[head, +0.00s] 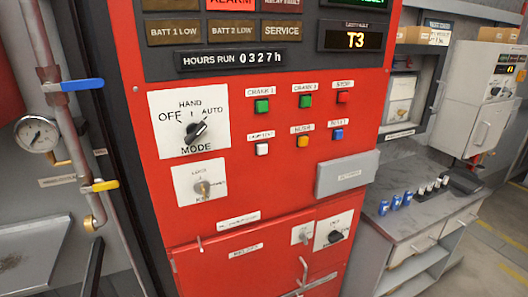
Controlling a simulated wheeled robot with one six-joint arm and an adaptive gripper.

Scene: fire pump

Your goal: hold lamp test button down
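A green CRANK 2 button (305,101) and a red STOP button (342,97) are in the row above. My gripper is not in view, and nothing visible touches the white button.
A black mode knob (196,132) and a key switch (202,187) lie left of the button. A grey cover (347,174) juts out at lower right. Pipes with a gauge (37,134) stand at left, a grey bench (420,205) at right.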

